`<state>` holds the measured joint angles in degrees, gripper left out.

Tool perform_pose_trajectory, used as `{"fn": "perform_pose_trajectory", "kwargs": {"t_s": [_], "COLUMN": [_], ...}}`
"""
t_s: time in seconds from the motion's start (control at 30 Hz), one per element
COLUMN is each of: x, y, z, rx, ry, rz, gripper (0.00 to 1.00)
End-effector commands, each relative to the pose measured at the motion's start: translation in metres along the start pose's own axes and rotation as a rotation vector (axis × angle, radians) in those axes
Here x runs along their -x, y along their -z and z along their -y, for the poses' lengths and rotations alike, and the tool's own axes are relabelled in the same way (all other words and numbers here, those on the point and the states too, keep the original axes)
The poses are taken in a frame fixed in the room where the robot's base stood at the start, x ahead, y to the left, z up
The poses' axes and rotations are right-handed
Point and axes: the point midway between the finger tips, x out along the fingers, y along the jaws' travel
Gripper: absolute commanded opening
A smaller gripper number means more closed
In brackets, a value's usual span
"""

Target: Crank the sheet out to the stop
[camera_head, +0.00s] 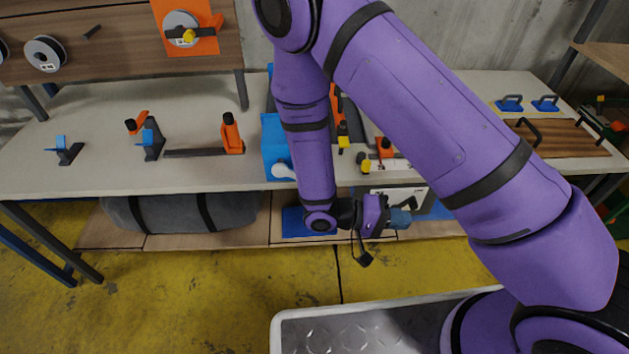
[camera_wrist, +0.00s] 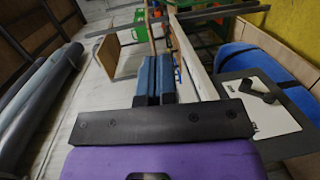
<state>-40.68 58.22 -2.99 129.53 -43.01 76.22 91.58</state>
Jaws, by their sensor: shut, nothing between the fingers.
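My gripper (camera_head: 402,218) is low in front of the bench's front edge, with its blue fingers pointing right in the head view. In the wrist view its two blue fingers (camera_wrist: 153,72) are together with nothing between them. A pale box (camera_head: 415,193) with a dark fitting is just behind the gripper, below the bench top. In the wrist view a pale panel (camera_wrist: 273,118) carries a black crank-like handle (camera_wrist: 258,94), to the right of the fingers and apart from them. I cannot tell for sure which piece is the sheet; my arm hides part of this area.
The bench top (camera_head: 90,165) holds blue and orange fixtures, including a blue block (camera_head: 276,150) with a white knob. A grey roll (camera_head: 180,213) lies on the lower shelf. A wooden board with handles (camera_head: 560,138) is at the right. Yellow floor (camera_head: 190,290) is clear at front left.

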Motion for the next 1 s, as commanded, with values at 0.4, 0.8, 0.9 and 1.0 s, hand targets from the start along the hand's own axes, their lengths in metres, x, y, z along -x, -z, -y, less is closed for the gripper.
{"fn": "perform_pose_trajectory", "kwargs": {"t_s": [0.4,0.8,0.9,1.0], "x": [0.039,0.117,0.125,0.128], "y": [-0.05,0.025,0.06,0.095], "z": [0.004,-0.008,-0.019,-0.032], "rx": [-0.506,-1.038,-1.164,-1.272], "ry": [0.259,0.31,0.278,0.231], "rz": [0.96,1.899,2.136,2.35], "gripper": [0.0,0.0,0.0,0.0]}}
